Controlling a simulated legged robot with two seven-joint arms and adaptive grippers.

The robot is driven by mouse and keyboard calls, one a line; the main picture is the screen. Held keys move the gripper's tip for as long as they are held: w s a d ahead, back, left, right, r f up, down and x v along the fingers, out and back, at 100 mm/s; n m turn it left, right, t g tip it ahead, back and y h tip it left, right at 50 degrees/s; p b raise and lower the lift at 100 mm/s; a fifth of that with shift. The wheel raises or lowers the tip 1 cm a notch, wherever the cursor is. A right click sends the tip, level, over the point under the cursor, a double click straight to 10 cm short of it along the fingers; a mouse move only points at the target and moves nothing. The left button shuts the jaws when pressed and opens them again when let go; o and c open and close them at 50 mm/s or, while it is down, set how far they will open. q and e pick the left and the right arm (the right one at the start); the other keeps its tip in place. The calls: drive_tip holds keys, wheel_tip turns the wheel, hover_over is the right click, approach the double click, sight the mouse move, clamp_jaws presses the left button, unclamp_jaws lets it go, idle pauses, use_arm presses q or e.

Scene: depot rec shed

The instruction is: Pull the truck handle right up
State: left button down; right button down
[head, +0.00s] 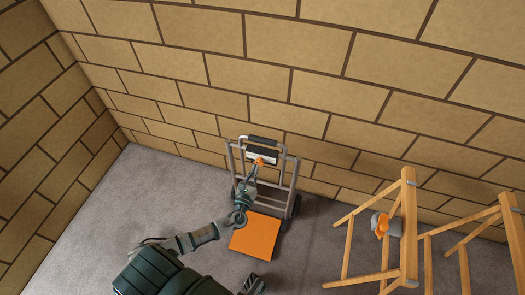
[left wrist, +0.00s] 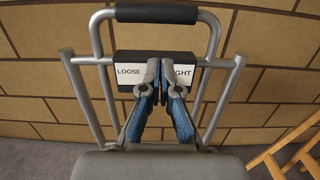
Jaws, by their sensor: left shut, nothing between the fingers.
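The hand truck (head: 294,190) stands upright against the block wall, with grey tube rails and an orange toe plate (head: 256,237). Its handle is a grey tube loop with a black grip (head: 265,140); in the left wrist view the grip (left wrist: 145,14) stands above a dark crosspiece. The crosspiece carries a white label (left wrist: 130,74) reading "LOOSE" at left and partly hidden "...GHT" at right. My left gripper (head: 260,163) is shut and empty. In the left wrist view its fingers (left wrist: 164,68) cover the label's middle, below the grip. Contact cannot be told.
Wooden trestles (head: 407,230) stand to the right of the truck, with a grey and orange object (head: 383,225) at the nearer one. The block wall (head: 230,75) is close behind the truck. Grey floor (head: 90,215) lies clear to the left.

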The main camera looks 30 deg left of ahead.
sight(261, 160)
use_arm(q)
drive_tip(key=shift+w, duration=0.15)
